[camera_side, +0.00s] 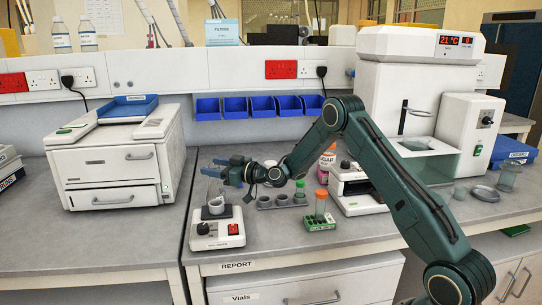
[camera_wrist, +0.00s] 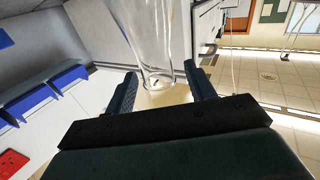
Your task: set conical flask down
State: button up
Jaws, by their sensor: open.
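The conical flask is clear glass and faint in the side view (camera_side: 212,187), where it seems to stand in a grey cup-shaped holder (camera_side: 217,211) on a small white device (camera_side: 217,231). In the wrist view the flask (camera_wrist: 150,38) shows large, with a rounded glass edge near the fingertips. My gripper (camera_side: 218,168) is held level at the flask's upper part. In the wrist view its two blue fingers (camera_wrist: 162,88) are spread, one on each side of the glass, with gaps visible. The flask's exact contact with the holder is hard to see.
A white drawer unit (camera_side: 112,165) stands left of the device. Blue bins (camera_side: 262,107) hang behind.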

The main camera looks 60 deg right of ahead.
jog(key=v, duration=0.9)
jog(key=shift+s, duration=0.35)
jog(key=shift+r, duration=0.1)
jog(key=s+a+r+n+g+y, duration=0.1)
jog(key=s+a+r+n+g, duration=0.1)
jog(key=s+a+r+g, duration=0.45)
jog(key=s+a+r+n+g+y, duration=0.15)
jog(key=s+a, duration=0.25)
jog(key=a, duration=0.5)
jog(key=s+d+r+m+g+h, duration=0.1)
jog(key=s+m+h, duration=0.6)
jog(key=s, duration=2.1)
jog(key=d+g, duration=0.1)
jog(key=g, duration=0.1)
jog(key=shift+s+r+g, duration=0.2)
jog(key=shift+r+g, duration=0.2)
